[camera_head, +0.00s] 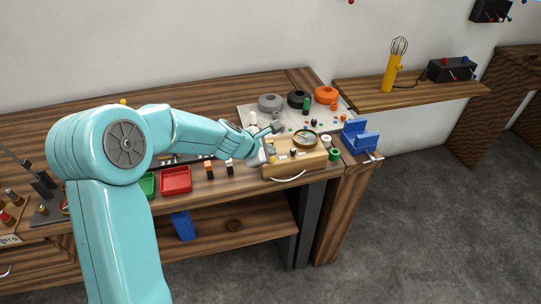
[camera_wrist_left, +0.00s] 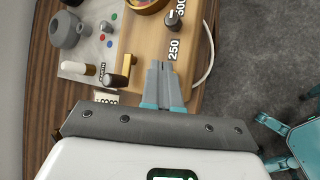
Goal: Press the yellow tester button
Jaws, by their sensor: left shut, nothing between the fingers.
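The wooden tester box (camera_head: 295,170) stands at the bench's right end. It carries a round brass-rimmed gauge (camera_head: 305,138) and small knobs. My left gripper (camera_head: 270,157) reaches the box's left part from above. In the left wrist view its fingers (camera_wrist_left: 163,68) are shut and empty, over the wooden top (camera_wrist_left: 150,45) beside the printed "250" and a dark knob (camera_wrist_left: 172,19). A small yellow patch shows near the fingertips in the head view, but I cannot tell whether it is the button or whether they touch it. My right gripper is not in view.
A grey board (camera_head: 250,112) with grey, black and orange rings lies behind the box. A blue holder (camera_head: 360,137) stands to its right. Red (camera_head: 175,180) and green trays sit to the left.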

